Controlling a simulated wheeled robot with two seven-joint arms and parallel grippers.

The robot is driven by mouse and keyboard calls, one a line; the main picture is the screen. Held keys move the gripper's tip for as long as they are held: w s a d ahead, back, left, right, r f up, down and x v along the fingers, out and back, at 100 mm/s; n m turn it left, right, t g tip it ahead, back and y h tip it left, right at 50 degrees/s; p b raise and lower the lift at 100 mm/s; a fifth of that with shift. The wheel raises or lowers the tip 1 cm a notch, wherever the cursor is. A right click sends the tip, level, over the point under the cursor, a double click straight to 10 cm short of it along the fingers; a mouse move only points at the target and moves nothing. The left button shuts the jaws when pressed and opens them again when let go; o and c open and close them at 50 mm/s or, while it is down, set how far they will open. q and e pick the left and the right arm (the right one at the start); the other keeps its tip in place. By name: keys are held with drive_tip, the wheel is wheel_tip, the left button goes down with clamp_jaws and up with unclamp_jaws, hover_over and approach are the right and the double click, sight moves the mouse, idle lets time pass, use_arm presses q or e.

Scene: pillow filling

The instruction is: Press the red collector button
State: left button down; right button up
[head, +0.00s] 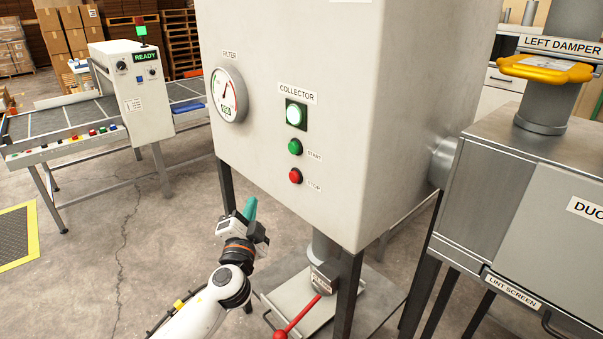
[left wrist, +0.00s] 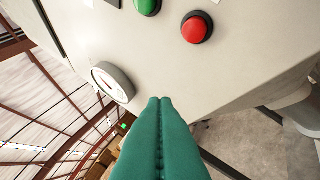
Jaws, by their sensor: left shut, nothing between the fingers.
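The red collector button (head: 295,176) is the lowest control on the front of the grey collector cabinet (head: 325,60), beside a faint STOP label. The green start button (head: 295,147) is just above it, and a lit green lamp (head: 296,114) is above that. In the left wrist view the red button (left wrist: 197,27) is at the top, right of the green button (left wrist: 147,6). My left gripper (head: 250,206) is shut and empty, with teal fingers, below and left of the red button and apart from it. Its fingertips (left wrist: 160,101) show closed together. My right gripper is not in view.
A filter gauge (head: 227,95) is on the cabinet's left part. Below the cabinet are dark legs and a red-handled lever (head: 297,318). A grey duct box (head: 520,190) with a yellow-handled left damper (head: 545,69) stands at right. A conveyor (head: 70,120) is at left, with open floor between.

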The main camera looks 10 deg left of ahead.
sight(294, 177)
use_arm(q)
drive_tip(key=shift+d+r, duration=0.1)
drive_tip(key=shift+r, duration=0.75)
drive_tip(key=w+d+b, duration=0.2)
drive_tip(key=w+d, duration=0.3)
drive_tip(key=w, duration=0.2)
drive_tip(key=shift+d, duration=0.25)
idle(1.6)
